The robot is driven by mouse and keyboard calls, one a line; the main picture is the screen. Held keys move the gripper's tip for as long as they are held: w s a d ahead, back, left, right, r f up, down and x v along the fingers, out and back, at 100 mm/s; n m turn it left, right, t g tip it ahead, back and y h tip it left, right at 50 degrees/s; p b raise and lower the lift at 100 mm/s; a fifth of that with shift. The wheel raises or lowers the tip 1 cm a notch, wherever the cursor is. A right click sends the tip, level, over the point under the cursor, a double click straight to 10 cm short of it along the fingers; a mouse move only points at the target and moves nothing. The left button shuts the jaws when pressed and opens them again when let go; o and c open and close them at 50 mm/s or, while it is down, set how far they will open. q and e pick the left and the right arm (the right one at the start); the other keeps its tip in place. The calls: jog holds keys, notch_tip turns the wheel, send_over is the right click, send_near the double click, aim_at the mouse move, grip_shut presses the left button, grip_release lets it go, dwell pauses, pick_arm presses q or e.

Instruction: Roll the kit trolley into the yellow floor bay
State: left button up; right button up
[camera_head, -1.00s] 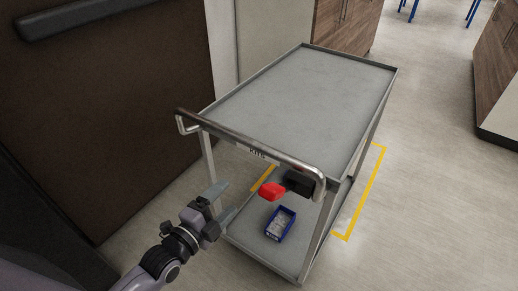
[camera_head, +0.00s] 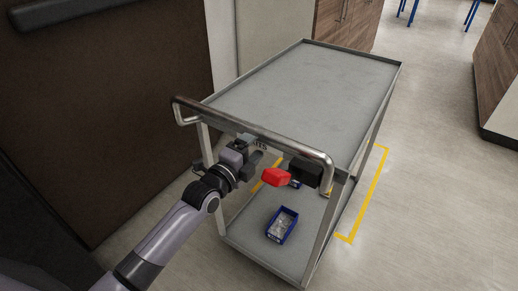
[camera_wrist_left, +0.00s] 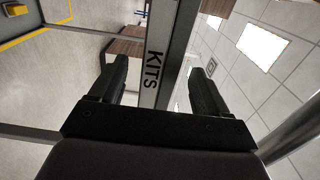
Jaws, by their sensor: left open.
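The grey kit trolley (camera_head: 300,95) stands ahead, with a metal push handle (camera_head: 250,128) along its near end. My left gripper (camera_head: 257,156) is just under the handle, at the trolley's near top edge. In the left wrist view my open left gripper (camera_wrist_left: 158,70) has its fingers on either side of the rail lettered KITS (camera_wrist_left: 153,70); I cannot tell whether they touch it. The yellow floor bay outline (camera_head: 369,195) shows right of the trolley and through its frame; the trolley hides the rest. My right gripper is not in view.
A red part (camera_head: 276,177) and a black block (camera_head: 305,172) sit under the handle's right end. A blue bin (camera_head: 282,225) rests on the lower shelf. A dark door-like panel (camera_head: 110,100) is close on the left. Floor to the right (camera_head: 440,200) is clear.

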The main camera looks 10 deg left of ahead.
aim_at(259, 142)
pick_arm(q)
jog(key=shift+b+x, duration=0.65)
jog(key=shift+x, duration=1.05)
grip_shut()
